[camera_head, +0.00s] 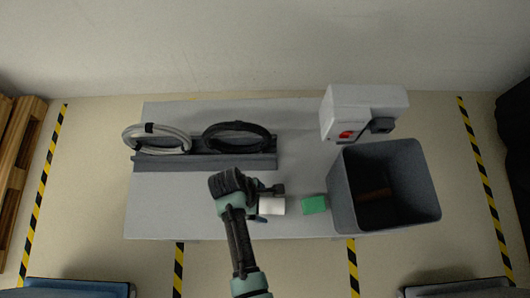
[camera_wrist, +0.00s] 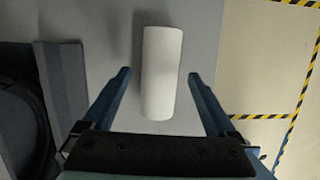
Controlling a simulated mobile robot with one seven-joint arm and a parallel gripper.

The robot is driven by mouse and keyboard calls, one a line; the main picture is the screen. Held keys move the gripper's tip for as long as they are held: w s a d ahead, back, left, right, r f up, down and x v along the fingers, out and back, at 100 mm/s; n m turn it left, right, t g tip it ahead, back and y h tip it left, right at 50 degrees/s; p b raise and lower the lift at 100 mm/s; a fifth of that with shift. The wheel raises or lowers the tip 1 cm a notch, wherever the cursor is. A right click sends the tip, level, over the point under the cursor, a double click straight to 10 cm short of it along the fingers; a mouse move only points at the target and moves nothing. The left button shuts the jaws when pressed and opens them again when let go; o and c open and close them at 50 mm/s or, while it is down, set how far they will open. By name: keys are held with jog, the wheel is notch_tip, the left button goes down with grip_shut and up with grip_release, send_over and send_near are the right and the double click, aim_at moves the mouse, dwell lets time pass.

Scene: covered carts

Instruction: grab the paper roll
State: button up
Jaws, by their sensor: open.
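The paper roll (camera_head: 272,206) is a white cylinder lying on its side on the grey cart top, near the front edge. In the wrist view the paper roll (camera_wrist: 161,75) lies lengthwise between my two blue fingers, with a gap on each side. My gripper (camera_wrist: 160,75) is open and holds nothing. In the head view my gripper (camera_head: 266,205) is at the roll, and my wrist hides part of that area. I cannot tell the exact height of the fingers over the cart top.
A green block (camera_head: 314,204) lies just right of the roll. A dark grey bin (camera_head: 345,190) with a brown item inside stands further right. A white machine (camera_head: 350,100) is behind it. A grey rack (camera_head: 200,163) with coiled cables (camera_head: 156,151) is at the back left.

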jog(key=shift+d+f, duration=0.15)
jog(key=shift+f, duration=0.3)
grip_shut()
